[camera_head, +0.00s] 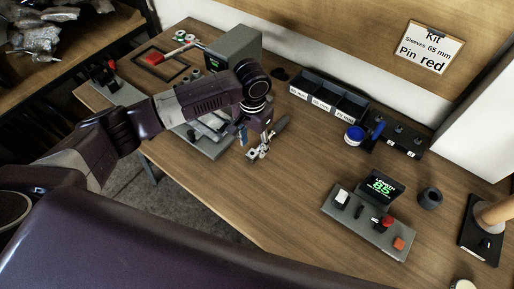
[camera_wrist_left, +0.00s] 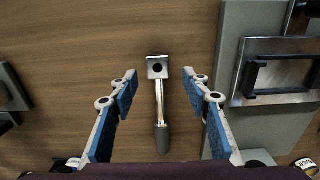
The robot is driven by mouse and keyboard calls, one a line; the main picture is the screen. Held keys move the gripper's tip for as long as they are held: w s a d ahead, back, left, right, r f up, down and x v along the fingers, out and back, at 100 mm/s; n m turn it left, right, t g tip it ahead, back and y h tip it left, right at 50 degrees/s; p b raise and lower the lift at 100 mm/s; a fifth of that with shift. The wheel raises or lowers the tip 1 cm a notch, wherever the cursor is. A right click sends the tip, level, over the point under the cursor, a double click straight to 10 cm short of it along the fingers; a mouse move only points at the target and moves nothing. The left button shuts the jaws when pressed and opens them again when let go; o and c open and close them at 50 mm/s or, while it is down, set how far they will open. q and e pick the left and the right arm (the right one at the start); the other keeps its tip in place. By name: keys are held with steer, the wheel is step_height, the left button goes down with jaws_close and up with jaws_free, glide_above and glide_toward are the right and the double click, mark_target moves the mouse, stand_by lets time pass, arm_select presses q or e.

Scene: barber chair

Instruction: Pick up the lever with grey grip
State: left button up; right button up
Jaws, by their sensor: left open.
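The lever has a dark grey grip (camera_wrist_left: 162,139), a thin metal shaft and a square metal block with a hole at its far end. In the wrist view it lies between the two blue-padded fingers of my left gripper (camera_wrist_left: 159,78), with clear gaps on both sides. The gripper is open and touches nothing that I can see. In the head view the left gripper (camera_head: 256,143) is above the wooden table, and the lever's grey grip (camera_head: 281,124) shows beside it. Part of the lever is hidden by the gripper there. My right gripper is not in view.
A grey fixture plate (camera_wrist_left: 232,130) lies right of the lever in the wrist view. Labelled dark bins (camera_head: 328,98) and a blue-lidded jar (camera_head: 354,135) stand at the back. A control panel (camera_head: 366,222) is at the right.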

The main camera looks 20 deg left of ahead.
mark_target(254, 151)
arm_select(q)
step_height(254, 151, down, 3)
steer(key=shift+d+r, duration=0.1)
steer(key=shift+f, duration=0.5)
steer(key=shift+r, duration=0.1)
jaws_close()
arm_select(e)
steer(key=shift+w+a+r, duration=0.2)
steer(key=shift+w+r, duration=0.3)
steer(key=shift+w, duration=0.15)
